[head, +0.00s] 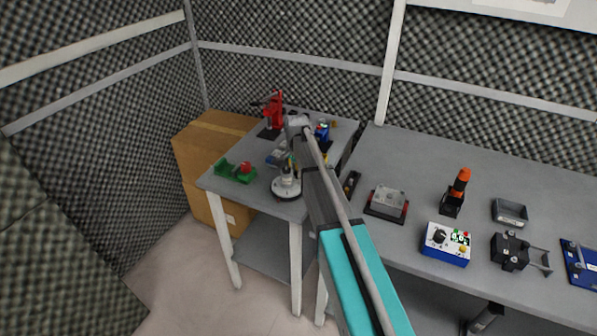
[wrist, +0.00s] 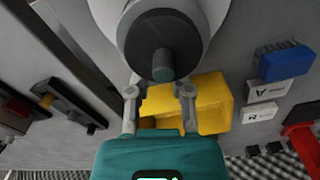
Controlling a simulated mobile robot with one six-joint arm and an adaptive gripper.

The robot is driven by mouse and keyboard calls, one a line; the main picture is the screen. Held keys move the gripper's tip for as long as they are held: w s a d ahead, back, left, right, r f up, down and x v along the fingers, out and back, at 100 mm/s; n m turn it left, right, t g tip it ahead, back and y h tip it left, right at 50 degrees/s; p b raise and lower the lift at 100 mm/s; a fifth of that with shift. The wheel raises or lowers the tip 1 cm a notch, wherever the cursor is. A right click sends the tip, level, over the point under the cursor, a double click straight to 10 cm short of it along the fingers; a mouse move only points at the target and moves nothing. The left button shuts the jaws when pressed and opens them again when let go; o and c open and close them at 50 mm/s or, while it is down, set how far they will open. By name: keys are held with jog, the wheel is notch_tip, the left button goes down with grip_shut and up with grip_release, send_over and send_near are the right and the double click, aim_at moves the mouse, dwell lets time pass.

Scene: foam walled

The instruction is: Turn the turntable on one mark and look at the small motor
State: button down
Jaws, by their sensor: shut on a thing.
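The turntable (head: 286,193) is a pale round disc with a dark rim, near the front edge of the left table. Its pale disc fills the top of the wrist view (wrist: 218,20). A dark grey round body with a short stub on top, apparently the small motor (wrist: 140,40), stands on it in the wrist view. My gripper (wrist: 160,88) is at this dark body, one finger on each side. It is shut on it as far as I can tell; the fingertips are partly hidden. In the head view my arm covers much of this spot.
A yellow bin (wrist: 212,100) stands close behind the fingers. A green fixture (head: 232,172) is left of the turntable and a red press (head: 274,110) behind it. A gap parts this table from the right bench, which holds a blue control box (head: 446,243).

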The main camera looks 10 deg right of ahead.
jog(key=shift+w+a+n, duration=0.15)
jog(key=shift+a+n, duration=0.2)
jog(key=shift+n, duration=0.15)
dwell(0.7)
jog(key=shift+w+a+n, duration=0.15)
jog(key=shift+a+n, duration=0.1)
jog(key=shift+n, duration=0.55)
jog(key=shift+w+a+n, duration=0.15)
jog(key=shift+a+n, duration=0.15)
jog(key=shift+n, duration=0.5)
jog(key=shift+w+a+n, duration=0.15)
jog(key=shift+a+n, duration=0.1)
jog(key=shift+n, duration=0.55)
jog(key=shift+w+a+n, duration=0.1)
jog(key=shift+a+n, duration=0.25)
jog(key=shift+n, duration=0.45)
jog(key=shift+w+a+n, duration=0.1)
jog(key=shift+a+n, duration=0.2)
jog(key=shift+n, duration=0.5)
jog(key=shift+a+n, duration=0.25)
jog(key=shift+n, duration=0.45)
jog(key=shift+a+n, duration=0.25)
jog(key=shift+n, duration=0.45)
jog(key=shift+a, duration=0.1)
jog(key=c, duration=0.5)
grip_release()
jog(key=shift+c, duration=0.2)
jog(key=shift+w, duration=0.1)
